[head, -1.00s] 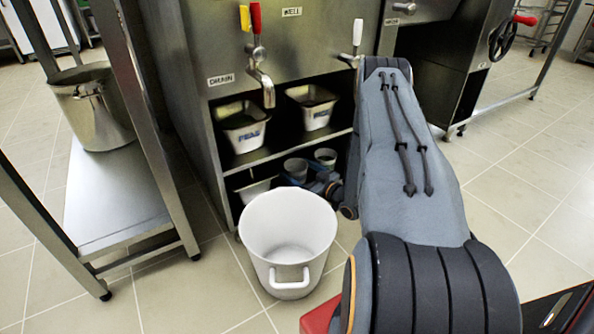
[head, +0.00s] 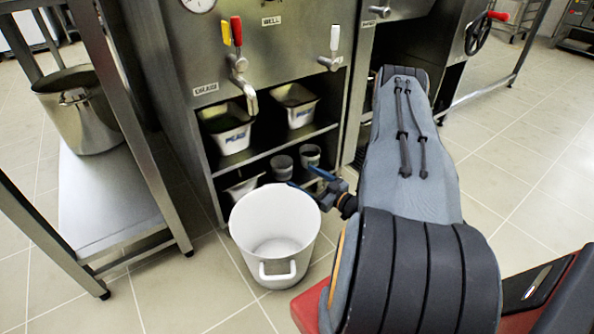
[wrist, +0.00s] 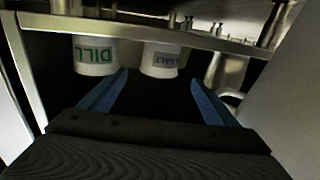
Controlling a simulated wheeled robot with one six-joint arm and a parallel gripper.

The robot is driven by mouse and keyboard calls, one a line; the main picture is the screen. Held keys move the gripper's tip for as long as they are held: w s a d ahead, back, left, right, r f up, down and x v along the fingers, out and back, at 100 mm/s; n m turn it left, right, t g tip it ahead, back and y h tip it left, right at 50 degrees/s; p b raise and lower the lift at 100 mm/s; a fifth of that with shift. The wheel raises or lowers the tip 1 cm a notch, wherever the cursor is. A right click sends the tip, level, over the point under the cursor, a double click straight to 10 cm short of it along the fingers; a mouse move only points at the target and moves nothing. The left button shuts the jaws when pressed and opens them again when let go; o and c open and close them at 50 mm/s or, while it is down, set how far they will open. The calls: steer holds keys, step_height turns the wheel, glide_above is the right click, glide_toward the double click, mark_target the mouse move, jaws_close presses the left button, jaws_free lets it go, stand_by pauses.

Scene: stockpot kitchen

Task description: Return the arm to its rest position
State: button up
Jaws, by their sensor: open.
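My gripper (head: 312,180) is in front of the lower shelf, just beyond the right rim of the white pot in the head view. Its two blue fingers are apart. In the wrist view my gripper (wrist: 155,95) shows the fingers spread at left and right with dark empty space between them. My arm reaches down from the right, and its upper links fill the right half of the head view. The wrist picture looks upside down: a cup labelled DILL (wrist: 95,56) and a second labelled cup (wrist: 160,60) appear near the top, apart from the fingers.
A white pot (head: 262,215) stands on the floor. Behind it is a steel counter (head: 290,45) with taps, levers and shelves holding trays (head: 228,138) and small cups (head: 282,165). A steel stockpot (head: 85,125) stands on a rack at left. Open floor (head: 530,150) lies at right.

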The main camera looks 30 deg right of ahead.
steer(key=shift+s+d, duration=0.1)
steer(key=shift+s, duration=0.35)
